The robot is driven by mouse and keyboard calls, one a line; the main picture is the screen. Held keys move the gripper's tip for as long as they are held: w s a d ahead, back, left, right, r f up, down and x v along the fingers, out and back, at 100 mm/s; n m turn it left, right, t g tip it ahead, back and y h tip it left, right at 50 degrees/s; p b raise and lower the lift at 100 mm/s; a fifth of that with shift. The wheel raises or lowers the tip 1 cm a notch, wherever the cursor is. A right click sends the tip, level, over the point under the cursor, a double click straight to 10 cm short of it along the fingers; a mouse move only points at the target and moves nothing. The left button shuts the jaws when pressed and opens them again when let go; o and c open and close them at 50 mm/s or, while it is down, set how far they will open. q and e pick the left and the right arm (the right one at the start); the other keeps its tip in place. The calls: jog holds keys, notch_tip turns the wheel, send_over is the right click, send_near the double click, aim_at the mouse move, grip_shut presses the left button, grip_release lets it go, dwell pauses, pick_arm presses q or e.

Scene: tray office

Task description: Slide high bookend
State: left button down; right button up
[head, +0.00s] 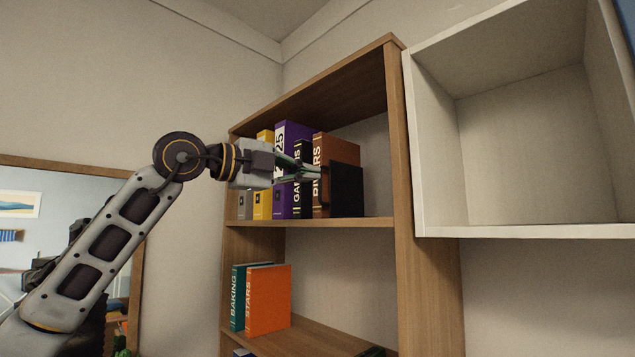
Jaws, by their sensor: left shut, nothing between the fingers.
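A black bookend (346,191) stands upright on the high shelf of the wooden bookcase, at the right end of a row of books. Next to it on the left is a brown book (322,205), with a black book, a purple book (281,205) and yellow and grey ones further left. My left gripper (314,172) is shut and empty, its fingertips in front of the brown book and close to the bookend's left edge. I cannot tell whether they touch. The gripper hides parts of the middle books. My right gripper is not in view.
The high shelf (345,221) is bare right of the bookend, up to the bookcase's right side panel (400,160). A teal and an orange book (268,300) stand on the shelf below. An empty white wall cabinet (421,170) adjoins on the right.

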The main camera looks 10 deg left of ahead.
pick_arm(q)
jog(key=shift+s+a, duration=0.4)
jog(key=shift+s, duration=0.1)
dwell(0.3)
